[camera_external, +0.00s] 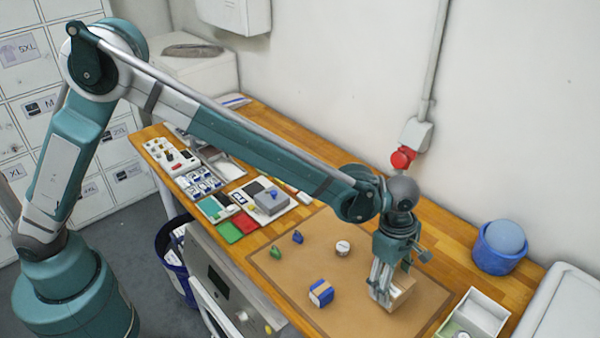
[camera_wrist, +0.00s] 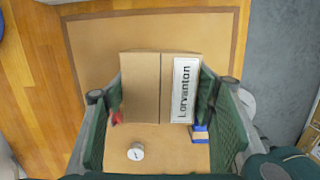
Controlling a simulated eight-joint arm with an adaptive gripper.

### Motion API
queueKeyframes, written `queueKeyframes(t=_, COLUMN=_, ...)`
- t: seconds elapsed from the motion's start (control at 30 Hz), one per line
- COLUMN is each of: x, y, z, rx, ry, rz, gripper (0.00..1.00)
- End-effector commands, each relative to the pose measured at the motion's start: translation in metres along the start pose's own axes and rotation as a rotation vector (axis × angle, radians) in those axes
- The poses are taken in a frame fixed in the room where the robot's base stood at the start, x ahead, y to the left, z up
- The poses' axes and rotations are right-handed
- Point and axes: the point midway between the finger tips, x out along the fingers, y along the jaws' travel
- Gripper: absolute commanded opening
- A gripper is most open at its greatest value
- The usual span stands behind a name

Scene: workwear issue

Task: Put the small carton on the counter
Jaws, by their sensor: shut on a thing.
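The small carton (camera_external: 403,291) is a brown cardboard box at the right part of the brown mat on the counter (camera_external: 455,240). In the wrist view the carton (camera_wrist: 140,88) fills the space between the fingers and shows a white label reading "Lorvantan". My gripper (camera_external: 383,287) points down and is shut on the carton, one finger on each side. In the external view the fingers hide part of the carton. I cannot tell whether its underside touches the mat.
A blue-and-white box (camera_external: 321,293), a white round tin (camera_external: 343,247) and small green and blue pieces lie on the mat (camera_external: 285,290). A white divided tray (camera_external: 482,312) and a blue tub (camera_external: 500,247) stand to the right. Trays and devices fill the counter's left part.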

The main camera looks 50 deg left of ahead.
Motion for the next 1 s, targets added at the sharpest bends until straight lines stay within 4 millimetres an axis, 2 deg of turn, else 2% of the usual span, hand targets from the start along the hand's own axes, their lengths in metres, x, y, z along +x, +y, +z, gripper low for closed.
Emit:
queueKeyframes(t=0.27, x=-0.001, y=0.003, z=-0.003, rx=-0.004, ry=0.000, rz=0.001, gripper=0.39)
queueKeyframes(t=0.47, x=-0.003, y=0.019, z=-0.020, rx=-0.031, ry=0.000, rz=0.005, gripper=0.39)
queueKeyframes(t=0.67, x=-0.008, y=0.052, z=-0.057, rx=-0.086, ry=0.000, rz=0.013, gripper=0.39)
queueKeyframes(t=1.0, x=-0.021, y=0.120, z=-0.150, rx=-0.214, ry=0.000, rz=0.032, gripper=0.39)
